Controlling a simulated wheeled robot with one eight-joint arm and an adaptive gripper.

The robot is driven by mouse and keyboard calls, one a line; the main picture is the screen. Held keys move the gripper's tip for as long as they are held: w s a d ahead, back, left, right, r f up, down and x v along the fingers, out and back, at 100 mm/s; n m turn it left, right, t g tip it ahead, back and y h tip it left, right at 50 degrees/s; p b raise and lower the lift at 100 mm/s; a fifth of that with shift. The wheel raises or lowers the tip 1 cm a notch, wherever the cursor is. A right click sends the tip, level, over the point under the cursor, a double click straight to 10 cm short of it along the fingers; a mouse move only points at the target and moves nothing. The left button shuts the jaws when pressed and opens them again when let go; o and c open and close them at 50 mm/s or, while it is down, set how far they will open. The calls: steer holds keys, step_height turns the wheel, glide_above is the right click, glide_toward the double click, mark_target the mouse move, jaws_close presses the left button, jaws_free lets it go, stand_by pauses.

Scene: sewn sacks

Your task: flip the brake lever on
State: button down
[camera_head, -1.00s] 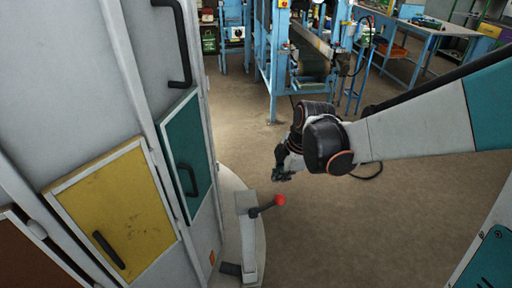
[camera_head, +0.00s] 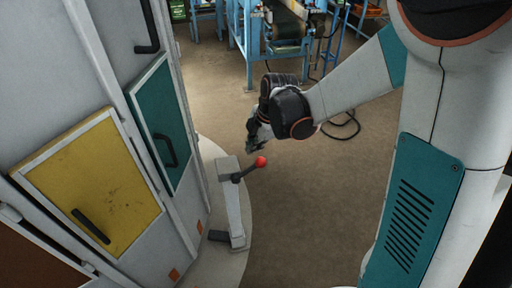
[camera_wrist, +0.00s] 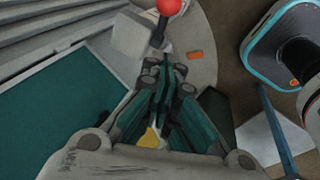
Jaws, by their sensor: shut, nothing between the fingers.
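The brake lever (camera_head: 247,171) is a dark arm with a red ball knob, on top of a grey post (camera_head: 232,212) beside the cabinet. The lever sticks out to the right and slightly up in the head view. My gripper (camera_head: 254,149) is just above and behind the knob, apart from it in that view. In the wrist view the red knob (camera_wrist: 168,6) shows at the top edge, beyond the fingertips. My gripper (camera_wrist: 165,66) is shut there with nothing between its fingers. Whether the fingertips touch the lever cannot be told.
A grey cabinet with a yellow door (camera_head: 92,190) and a teal door (camera_head: 163,122) stands close on the left. A pedal-like dark part (camera_head: 219,236) sits at the post's foot. Blue machinery (camera_head: 250,45) stands at the back. The brown floor (camera_head: 310,210) to the right is clear, apart from a cable.

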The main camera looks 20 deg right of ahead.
steer(key=d+b+x, duration=0.2)
steer(key=b+x, duration=0.2)
steer(key=x, duration=0.6)
steer(key=shift+w+d, duration=0.4)
steer(key=shift+f, duration=0.1)
